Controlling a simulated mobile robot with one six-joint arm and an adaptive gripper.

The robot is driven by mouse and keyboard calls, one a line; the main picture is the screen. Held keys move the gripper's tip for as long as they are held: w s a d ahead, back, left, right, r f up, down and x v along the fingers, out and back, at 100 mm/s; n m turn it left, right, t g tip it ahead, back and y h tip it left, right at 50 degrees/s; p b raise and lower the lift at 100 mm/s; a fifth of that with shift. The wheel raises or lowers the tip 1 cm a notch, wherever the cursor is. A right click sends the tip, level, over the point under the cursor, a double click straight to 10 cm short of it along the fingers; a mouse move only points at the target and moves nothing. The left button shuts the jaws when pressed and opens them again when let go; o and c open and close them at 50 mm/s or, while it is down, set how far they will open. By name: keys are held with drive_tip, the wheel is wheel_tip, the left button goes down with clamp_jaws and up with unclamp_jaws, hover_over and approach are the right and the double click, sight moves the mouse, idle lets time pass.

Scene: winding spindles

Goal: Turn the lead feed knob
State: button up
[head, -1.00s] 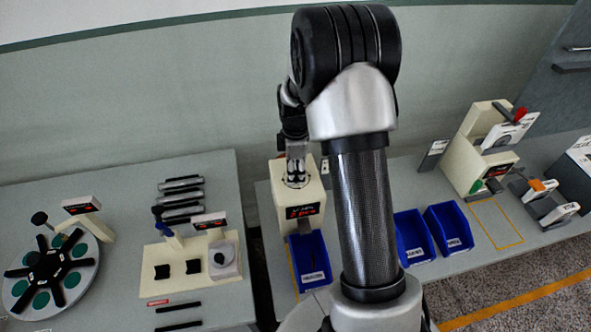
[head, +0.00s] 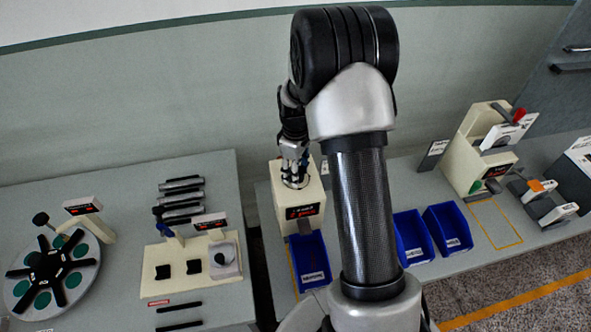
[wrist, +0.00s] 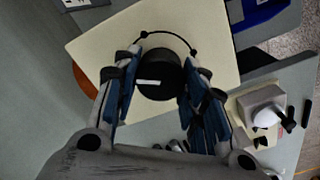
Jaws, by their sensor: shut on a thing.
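The lead feed knob is a round black knob (wrist: 158,78) with a white pointer line, on top of a cream machine (head: 312,196) with a red-lit display (head: 302,211). In the wrist view the pointer line lies nearly level across the knob. A black arc (wrist: 166,33) with end dots is marked on the cream top beyond it. My gripper (wrist: 162,66) points down with its blue-sided fingers on both sides of the knob, shut on it. In the head view my gripper (head: 294,180) is over the machine top and hides the knob.
A blue bin (head: 311,262) stands in front of the machine, and two more blue bins (head: 414,238) stand to its right. A left table holds a round black-armed plate (head: 52,268) and a cream fixture (head: 162,287). Another cream machine (head: 462,176) stands at right.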

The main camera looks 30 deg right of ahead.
drive_tip(key=m, duration=0.6)
drive_tip(key=shift+m, duration=0.3)
drive_tip(key=m, duration=0.5)
drive_tip(key=shift+d+p, duration=0.1)
drive_tip(key=shift+p, duration=0.2)
drive_tip(key=shift+m, duration=0.3)
drive_tip(key=o, duration=1.1)
drive_tip(key=shift+c, duration=0.2)
wheel_tip(320, 180, up, 12)
